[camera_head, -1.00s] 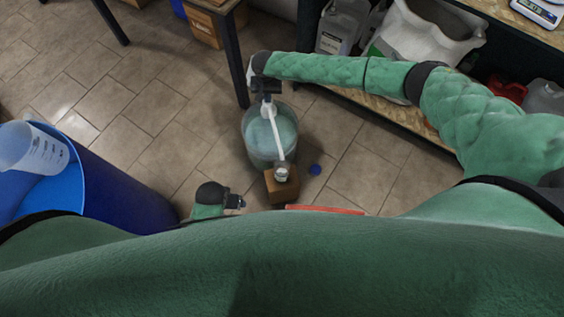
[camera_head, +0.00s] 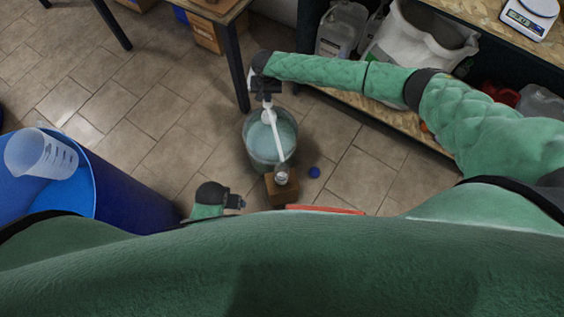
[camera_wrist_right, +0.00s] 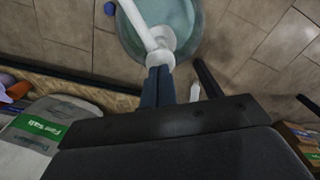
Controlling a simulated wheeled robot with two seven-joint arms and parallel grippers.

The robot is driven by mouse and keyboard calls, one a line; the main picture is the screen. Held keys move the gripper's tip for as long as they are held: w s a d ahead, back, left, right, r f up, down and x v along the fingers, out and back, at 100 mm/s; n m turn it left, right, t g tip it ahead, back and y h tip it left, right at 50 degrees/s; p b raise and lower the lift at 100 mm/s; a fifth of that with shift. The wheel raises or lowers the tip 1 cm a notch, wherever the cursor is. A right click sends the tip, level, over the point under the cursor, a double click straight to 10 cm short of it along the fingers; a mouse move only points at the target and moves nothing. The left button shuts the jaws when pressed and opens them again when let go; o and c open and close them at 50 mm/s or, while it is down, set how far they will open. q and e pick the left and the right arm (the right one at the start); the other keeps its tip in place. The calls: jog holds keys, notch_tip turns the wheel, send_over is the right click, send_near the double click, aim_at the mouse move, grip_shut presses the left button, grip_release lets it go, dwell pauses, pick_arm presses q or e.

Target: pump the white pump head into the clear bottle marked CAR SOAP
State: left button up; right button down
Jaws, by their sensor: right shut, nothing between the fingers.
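The white pump head (camera_head: 268,116) stands on a translucent drum (camera_head: 258,152) of blue-green liquid on the floor. Its long white spout slopes towards me and ends over the small clear bottle (camera_head: 282,178), whose marking I cannot read. The bottle stands on a brown box (camera_head: 284,190). My right gripper (camera_head: 267,96) is shut and empty at the top of the pump head. In the right wrist view its closed fingers (camera_wrist_right: 158,72) point at the white pump head (camera_wrist_right: 160,48); I cannot tell whether they touch. My left gripper (camera_head: 240,202) hangs low left of the box, its jaws unclear.
A blue barrel (camera_head: 130,180) with a clear measuring jug (camera_head: 42,154) stands at the left. A blue cap (camera_head: 314,172) lies on the floor right of the box. A table leg (camera_head: 234,70) rises behind the drum. Shelves with a white sack (camera_head: 425,35) stand at the right.

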jog(key=shift+f, duration=0.15)
jog(key=shift+f+b, duration=1.2)
jog(key=shift+f, duration=1.45)
jog(key=shift+r+p, duration=2.6)
jog(key=shift+r, duration=0.2)
jog(key=shift+f, duration=0.1)
jog(key=shift+f+b, duration=1.45)
jog(key=shift+f, duration=1.3)
jog(key=shift+r+p, duration=2.65)
jog(key=shift+r, duration=0.2)
